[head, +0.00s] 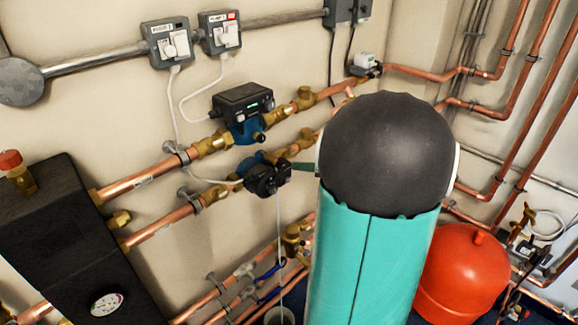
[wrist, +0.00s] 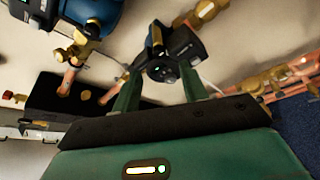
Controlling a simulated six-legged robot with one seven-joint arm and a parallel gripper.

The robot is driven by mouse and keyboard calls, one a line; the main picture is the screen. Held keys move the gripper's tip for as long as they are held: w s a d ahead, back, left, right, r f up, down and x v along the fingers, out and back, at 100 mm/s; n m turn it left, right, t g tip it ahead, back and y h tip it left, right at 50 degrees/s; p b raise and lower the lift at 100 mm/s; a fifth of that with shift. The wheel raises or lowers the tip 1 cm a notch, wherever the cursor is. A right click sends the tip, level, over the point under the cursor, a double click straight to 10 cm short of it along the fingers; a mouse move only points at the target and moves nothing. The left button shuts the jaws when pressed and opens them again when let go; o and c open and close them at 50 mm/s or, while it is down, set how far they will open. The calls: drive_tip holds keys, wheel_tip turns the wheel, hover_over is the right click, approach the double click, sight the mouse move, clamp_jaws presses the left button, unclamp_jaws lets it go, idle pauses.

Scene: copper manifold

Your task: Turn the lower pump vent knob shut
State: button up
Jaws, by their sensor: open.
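The lower pump (head: 262,178) has a black head and a blue body. It sits on the lower copper pipe run in the head view. In the wrist view its black head (wrist: 182,47) is just beyond my fingertips. A small dark round part (wrist: 158,72), which looks like the vent knob, faces my gripper. My gripper (wrist: 160,72) is open, with its two green fingers on either side of that part. I cannot tell whether they touch it. In the head view a green finger (head: 303,166) shows beside the pump; the rest is hidden behind my arm.
The upper pump (head: 243,110) sits close above, with brass valves and copper pipes around it. Two switch boxes (head: 167,43) (head: 220,32) hang on the wall with white cables. A black box with a gauge (head: 107,303) is at left, a red vessel (head: 462,270) at right.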

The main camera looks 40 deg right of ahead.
sight(282, 166)
drive_tip(key=x, duration=0.5)
drive_tip(key=shift+w+a+f, duration=0.1)
drive_tip(key=shift+w+a, duration=0.1)
drive_tip(key=shift+w, duration=0.15)
clamp_jaws()
